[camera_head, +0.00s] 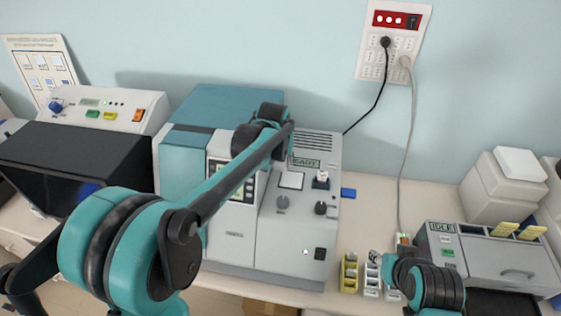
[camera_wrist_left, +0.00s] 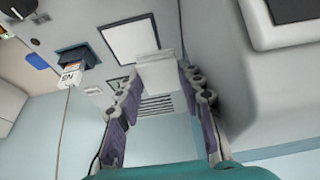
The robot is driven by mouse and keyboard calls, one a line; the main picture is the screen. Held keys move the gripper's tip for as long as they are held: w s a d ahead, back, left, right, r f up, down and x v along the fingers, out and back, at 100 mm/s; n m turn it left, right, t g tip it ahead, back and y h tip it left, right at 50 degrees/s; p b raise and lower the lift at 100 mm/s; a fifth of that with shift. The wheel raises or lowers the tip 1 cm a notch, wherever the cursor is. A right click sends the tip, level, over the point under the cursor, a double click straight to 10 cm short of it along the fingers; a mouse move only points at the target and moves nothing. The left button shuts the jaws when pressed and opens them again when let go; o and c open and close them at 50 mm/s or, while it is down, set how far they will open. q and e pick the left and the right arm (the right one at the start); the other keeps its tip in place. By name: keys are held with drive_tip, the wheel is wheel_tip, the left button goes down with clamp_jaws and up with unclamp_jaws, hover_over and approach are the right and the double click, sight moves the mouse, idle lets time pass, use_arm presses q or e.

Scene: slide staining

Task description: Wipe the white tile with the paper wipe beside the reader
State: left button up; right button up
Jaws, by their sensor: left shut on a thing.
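The white tile (camera_head: 291,180) is a small pale square with a dark edge on the sloped top of the grey reader (camera_head: 262,230). It also shows in the left wrist view (camera_wrist_left: 130,38). My left gripper (camera_wrist_left: 162,78) is shut on the white paper wipe (camera_wrist_left: 158,70), held between its purple-grey finger pads. In the wrist view the wipe overlaps the tile's edge; I cannot tell whether they touch. In the head view my left arm reaches over the reader and hides its own fingers. My right arm shows at the lower right; its fingers are not clear.
A dark knob (camera_head: 320,208) and a small socket with a white piece (camera_head: 321,178) are beside the tile. Small yellow (camera_head: 349,272) and white racks stand at the front. A grey machine (camera_head: 490,255) stands at right.

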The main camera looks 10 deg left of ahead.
use_arm(q)
drive_tip(key=shift+r, duration=0.15)
drive_tip(key=shift+r+p, duration=1)
drive_tip(key=shift+r, duration=0.45)
drive_tip(key=shift+f, duration=0.1)
